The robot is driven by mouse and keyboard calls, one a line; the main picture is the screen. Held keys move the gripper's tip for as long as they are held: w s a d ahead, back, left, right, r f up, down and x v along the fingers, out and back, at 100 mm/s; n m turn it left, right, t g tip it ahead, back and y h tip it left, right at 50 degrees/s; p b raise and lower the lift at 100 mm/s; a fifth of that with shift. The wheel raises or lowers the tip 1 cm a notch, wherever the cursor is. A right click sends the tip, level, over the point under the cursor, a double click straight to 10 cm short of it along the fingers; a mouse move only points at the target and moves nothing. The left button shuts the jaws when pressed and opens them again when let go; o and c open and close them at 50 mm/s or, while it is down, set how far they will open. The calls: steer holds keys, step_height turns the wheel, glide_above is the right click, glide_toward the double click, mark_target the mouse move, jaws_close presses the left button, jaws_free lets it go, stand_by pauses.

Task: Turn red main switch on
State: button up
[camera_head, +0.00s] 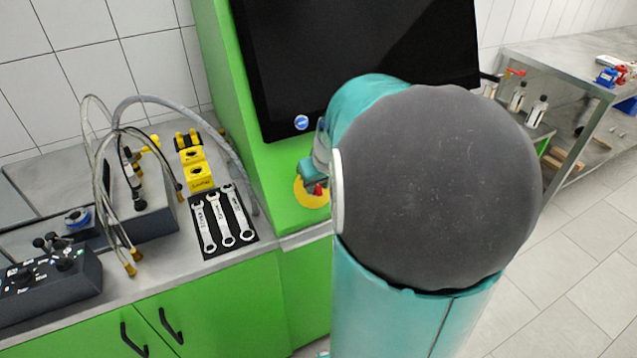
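The red main switch (318,189) shows as a small red part on a round yellow plate (309,197), low on the green cabinet (290,165) below the black screen. My arm, teal with a large dark grey joint cap, fills the centre right and covers the right part of this area. My gripper (313,172) is a small teal and grey shape at the left edge of the arm, right at the switch. It overlaps the switch in the picture; I cannot tell whether it touches. Its fingers are mostly hidden, so their opening and the switch's position are unclear.
A black screen (350,50) with a blue round mark stands above the switch. Left on the counter lie several wrenches on a black mat (245,215), yellow blocks (199,175), hoses (85,140) and a black control box (45,285).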

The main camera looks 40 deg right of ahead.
steer(key=shift+m, duration=0.4)
steer(key=m, duration=0.1)
steer(key=m+t+y, duration=0.1)
steer(key=m+y, duration=0.1)
steer(key=m, duration=0.1)
steer(key=shift+s+d, duration=0.1)
steer(key=shift+d, duration=0.15)
steer(key=m+t, duration=0.1)
steer(key=m, duration=0.1)
steer(key=m+t+y, duration=0.1)
steer(key=m, duration=0.1)
steer(key=shift+s+d+f+m+y, duration=0.1)
steer(key=shift+s+f+m+y, duration=0.05)
steer(key=shift+m+y, duration=0.2)
steer(key=m+t, duration=0.1)
steer(key=m, duration=0.2)
steer(key=shift+s+f, duration=0.1)
steer(key=shift+s+m+t, duration=0.1)
steer(key=shift+m+t, duration=0.7)
steer(key=shift+m, duration=0.85)
steer(key=shift+f, duration=0.1)
steer(key=o, duration=0.6)
steer(key=shift+o, duration=0.2)
